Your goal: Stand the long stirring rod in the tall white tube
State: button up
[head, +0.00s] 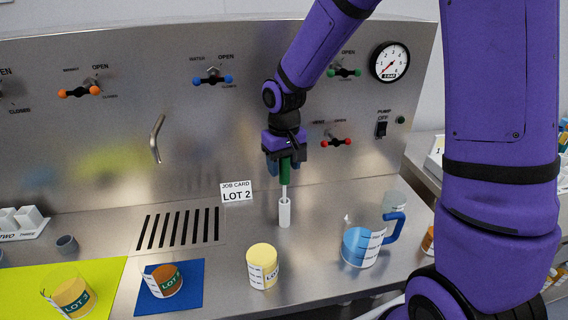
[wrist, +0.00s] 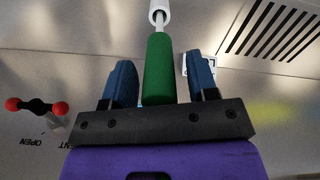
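The long stirring rod has a green handle (head: 285,172) and a thin pale shaft. The shaft's lower end is inside the mouth of the tall white tube (head: 285,213), which stands upright on the steel bench. My gripper (head: 285,158) is above the tube, pointing down. In the wrist view, its blue fingers (wrist: 159,80) are on either side of the green handle (wrist: 158,72), with a narrow gap on each side, so it is open around the handle. The tube's rim (wrist: 159,12) shows there with the shaft entering it. How deep the shaft sits is hidden.
A clear jug with blue liquid (head: 362,246) stands right of the tube. A cup of yellow stuff (head: 262,266) is in front. A LOT 2 card (head: 237,192) and a slotted drain (head: 180,228) lie left. The valve panel (head: 200,120) rises behind.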

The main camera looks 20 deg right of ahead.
notch_tip(320, 180, up, 11)
jog(key=shift+r, duration=0.1)
jog(key=shift+s+r, duration=0.1)
jog(key=shift+r, duration=0.55)
jog(key=s+d+r+t, duration=0.2)
jog(key=s+d+r, duration=0.1)
jog(key=s, duration=0.9)
jog(key=s+d+r+m+t, duration=0.1)
jog(key=s+d+r+t, duration=0.2)
jog(key=s, duration=0.9)
jog(key=shift+d+r, duration=0.45)
jog(key=shift+r, duration=0.6)
